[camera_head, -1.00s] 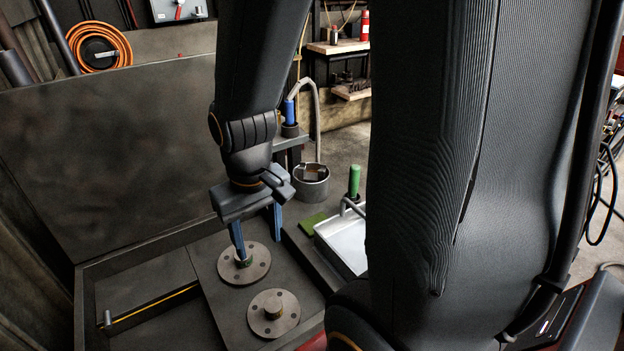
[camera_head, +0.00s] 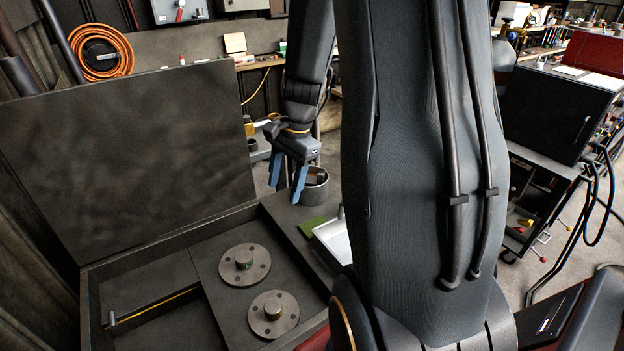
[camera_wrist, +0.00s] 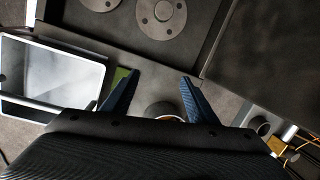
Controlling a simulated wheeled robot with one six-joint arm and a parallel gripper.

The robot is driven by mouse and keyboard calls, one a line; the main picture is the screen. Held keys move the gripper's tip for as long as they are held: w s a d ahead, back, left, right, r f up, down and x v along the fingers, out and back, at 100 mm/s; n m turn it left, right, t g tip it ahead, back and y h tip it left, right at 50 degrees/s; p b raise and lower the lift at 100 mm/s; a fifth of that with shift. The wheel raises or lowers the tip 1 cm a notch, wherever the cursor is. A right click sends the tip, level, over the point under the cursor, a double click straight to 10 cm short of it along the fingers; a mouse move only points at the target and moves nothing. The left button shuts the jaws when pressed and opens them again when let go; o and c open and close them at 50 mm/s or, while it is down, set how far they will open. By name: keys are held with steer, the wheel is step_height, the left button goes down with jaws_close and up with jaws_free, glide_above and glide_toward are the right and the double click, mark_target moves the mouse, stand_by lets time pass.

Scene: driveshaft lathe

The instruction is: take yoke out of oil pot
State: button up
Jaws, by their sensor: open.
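The oil pot (camera_head: 316,191) is a grey metal cylinder on the bench ledge to the right of the lidded box. A brownish piece, seemingly the yoke (camera_head: 319,178), shows inside its rim, but its shape is partly hidden. My gripper (camera_head: 285,191) is open and empty, with its blue fingers pointing down. In the head view its right finger overlaps the left edge of the pot. In the wrist view the pot (camera_wrist: 164,108) lies between the fingers, partly covered by the gripper body (camera_wrist: 160,77).
Two round flanges with bolt holes (camera_head: 244,265) (camera_head: 273,314) lie on the box's plate. A white tray (camera_head: 335,240) and a green pad (camera_head: 311,226) lie in front of the pot. The raised lid (camera_head: 130,160) stands at the left.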

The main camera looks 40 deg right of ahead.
mark_target(312, 179)
steer(key=w+d+m, duration=0.1)
steer(key=d+m, duration=0.2)
steer(key=d, duration=0.2)
steer(key=w+d+m+t+p, duration=0.1)
steer(key=d+m, duration=0.3)
steer(key=d, duration=0.1)
steer(key=w+d+m+y, duration=0.1)
steer(key=w+d+m, duration=0.1)
steer(key=d+m, duration=0.2)
steer(key=shift+d+f+t, duration=0.1)
steer(key=shift+d+t, duration=0.3)
steer(key=shift+d, duration=0.45)
steer(key=shift+w+d+f+m, duration=0.1)
steer(key=shift+w+f+m, duration=0.1)
steer(key=shift+m, duration=0.2)
steer(key=p+x, duration=0.2)
steer(key=x, duration=0.5)
steer(key=shift+w+f, duration=0.1)
steer(key=shift+f, duration=0.05)
jaws_close()
